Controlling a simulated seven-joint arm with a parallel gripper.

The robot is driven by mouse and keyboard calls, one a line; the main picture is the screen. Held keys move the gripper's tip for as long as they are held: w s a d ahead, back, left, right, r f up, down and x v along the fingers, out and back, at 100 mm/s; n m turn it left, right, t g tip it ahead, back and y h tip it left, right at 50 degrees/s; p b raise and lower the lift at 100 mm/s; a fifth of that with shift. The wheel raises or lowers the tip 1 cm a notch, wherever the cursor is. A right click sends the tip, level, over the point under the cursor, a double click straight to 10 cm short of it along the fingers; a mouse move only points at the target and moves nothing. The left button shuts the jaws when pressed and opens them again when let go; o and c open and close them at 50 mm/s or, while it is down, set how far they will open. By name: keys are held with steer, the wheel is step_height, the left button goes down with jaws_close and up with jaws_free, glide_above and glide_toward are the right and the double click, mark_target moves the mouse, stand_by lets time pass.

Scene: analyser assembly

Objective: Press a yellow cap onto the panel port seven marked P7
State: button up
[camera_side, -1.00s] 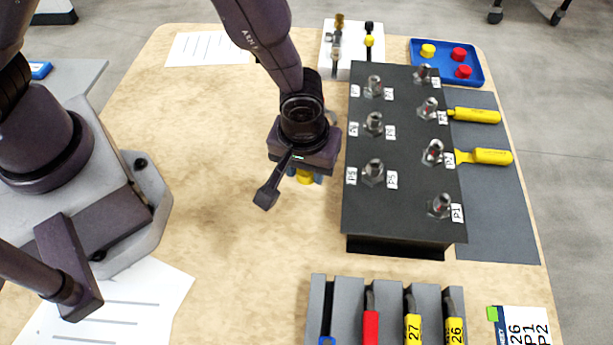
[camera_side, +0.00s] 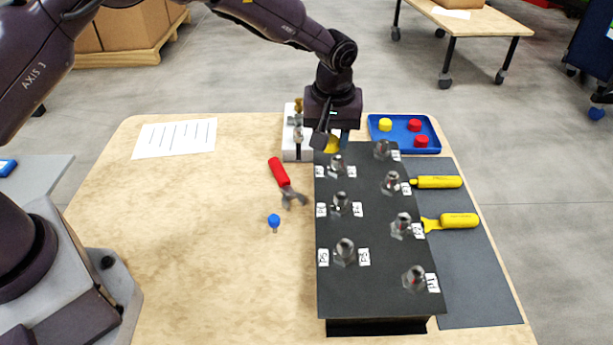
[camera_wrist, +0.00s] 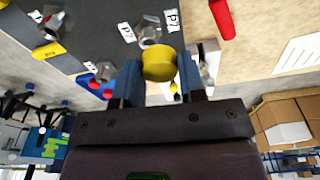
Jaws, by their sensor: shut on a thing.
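My gripper (camera_wrist: 158,82) is shut on a yellow cap (camera_wrist: 159,63), held between its blue fingers. In the side view my gripper (camera_side: 331,140) hangs at the far left edge of the dark panel (camera_side: 375,275), with the yellow cap (camera_side: 332,146) partly hidden by it. The metal port (camera_wrist: 148,31) beside the P7 label (camera_wrist: 173,20) shows just past the cap in the wrist view. The same far-left port (camera_side: 337,165) stands bare on the panel in the side view. The cap appears apart from the port; its height above it is unclear.
A white block with fittings (camera_side: 290,150) stands close behind my gripper. A blue tray (camera_side: 374,131) with yellow and red caps is to the right. Yellow-handled tools (camera_side: 437,182) lie right of the panel. A red-handled tool (camera_side: 279,172) and blue-headed piece (camera_side: 274,220) lie left.

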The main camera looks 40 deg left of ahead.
mark_target(336, 165)
steer(key=shift+w+d+f+m, duration=0.15)
steer(key=shift+w+f+m, duration=0.25)
steer(key=shift+f, duration=0.3)
steer(key=shift+w+d+f+m, duration=0.15)
steer(key=shift+w+f+m, duration=0.25)
steer(key=shift+f, duration=0.25)
steer(key=shift+f, duration=1.15)
stand_by(0.9)
steer(key=o, duration=1)
steer(key=shift+c, duration=0.2)
steer(key=r, duration=0.4)
steer(key=s+r, duration=0.1)
steer(key=r, duration=0.7)
steer(key=shift+s+d+r, duration=0.15)
steer(key=shift+d+r, duration=0.25)
steer(key=shift+m, duration=0.3)
